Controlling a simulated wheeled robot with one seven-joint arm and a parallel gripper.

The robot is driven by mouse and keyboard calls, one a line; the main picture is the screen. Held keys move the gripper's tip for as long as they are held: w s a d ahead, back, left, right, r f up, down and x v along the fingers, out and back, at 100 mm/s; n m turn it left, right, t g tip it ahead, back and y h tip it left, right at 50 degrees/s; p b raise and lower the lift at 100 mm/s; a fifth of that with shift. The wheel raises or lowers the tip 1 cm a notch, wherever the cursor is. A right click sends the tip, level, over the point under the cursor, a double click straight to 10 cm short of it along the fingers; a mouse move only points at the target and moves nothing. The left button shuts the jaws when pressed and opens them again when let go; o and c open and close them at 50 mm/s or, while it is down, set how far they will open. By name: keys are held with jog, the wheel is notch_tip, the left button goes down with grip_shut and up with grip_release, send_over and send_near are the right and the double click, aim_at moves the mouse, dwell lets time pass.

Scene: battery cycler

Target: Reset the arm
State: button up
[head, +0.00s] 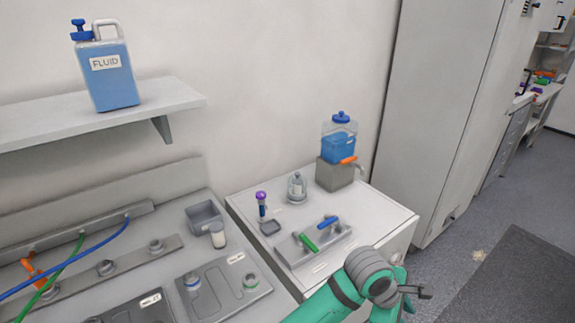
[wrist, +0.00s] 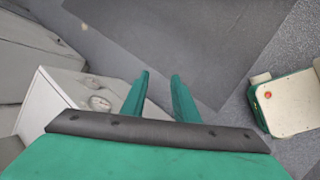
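My arm reaches in from the bottom of the head view, green with a grey joint. My gripper (wrist: 158,90) shows in the wrist view as two green fingers with a clear gap between them. Nothing is between the fingers, and behind them are the floor and a dark mat. In the head view the gripper's end (head: 418,291) is at the lower right, beyond the right edge of the white cabinet (head: 385,235). It is apart from the things on the cabinet.
The cabinet top holds a blue-filled dispenser (head: 339,145), a glass jar (head: 297,188) and a rack (head: 318,250) with green and blue handles. A fluid jug (head: 108,80) stands on the wall shelf (head: 170,100). The floor (head: 440,245) at right is open, with a dark mat (head: 510,280).

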jog(key=d+r+t+h, duration=0.4)
jog(key=d+t+h, duration=0.2)
jog(key=d+h, duration=0.1)
jog(key=s+a+f+m+t+y, duration=0.1)
jog(key=s+a+f+t+y, duration=0.35)
jog(key=a+f, duration=0.4)
jog(key=s+a+f+t+y, duration=0.4)
jog(key=s+a+f+y, duration=0.15)
jog(key=a, duration=0.65)
jog(key=s+a+r+m+y, duration=0.1)
jog(key=s+a+m+y, duration=0.2)
jog(key=s+a+m, duration=0.7)
jog(key=s+a, duration=0.4)
jog(key=s, duration=0.5)
jog(key=shift+a+r+m+y, duration=0.3)
jog(key=shift+a+r, duration=0.05)
jog(key=shift+a, duration=0.05)
jog(key=shift+w, duration=0.1)
